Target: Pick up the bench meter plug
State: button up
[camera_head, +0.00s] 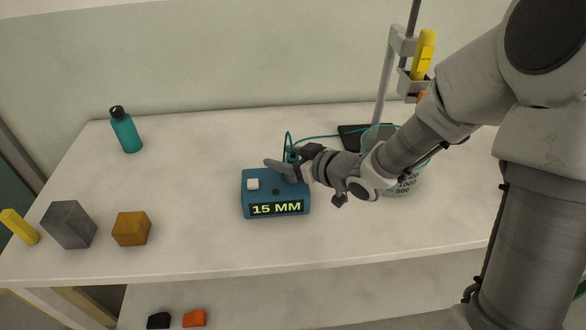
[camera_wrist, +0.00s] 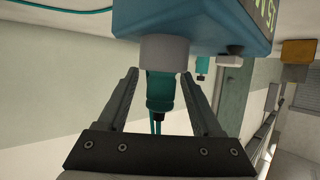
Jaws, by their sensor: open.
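The bench meter (camera_head: 259,208) is a blue box on the white bench, and its display reads 15 MM. In the wrist view, the teal bench meter plug (camera_wrist: 160,92) sits at a grey round socket (camera_wrist: 165,50) on the blue housing (camera_wrist: 215,25), with a teal cable running from it. My gripper (camera_wrist: 159,76) is open, with one finger on each side of the plug. Gaps show between the fingers and the plug. In the head view, my gripper (camera_head: 284,168) is at the meter's back right, and the plug (camera_head: 292,157) is partly hidden by it.
A beaker (camera_head: 402,186) stands behind my wrist, beside a stand (camera_head: 384,85) holding a yellow item (camera_head: 424,54). A teal bottle (camera_head: 125,132), grey block (camera_head: 69,224) and orange block (camera_head: 131,229) are at left. The bench between bottle and meter is clear.

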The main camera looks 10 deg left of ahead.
grip_shut()
dwell(0.3)
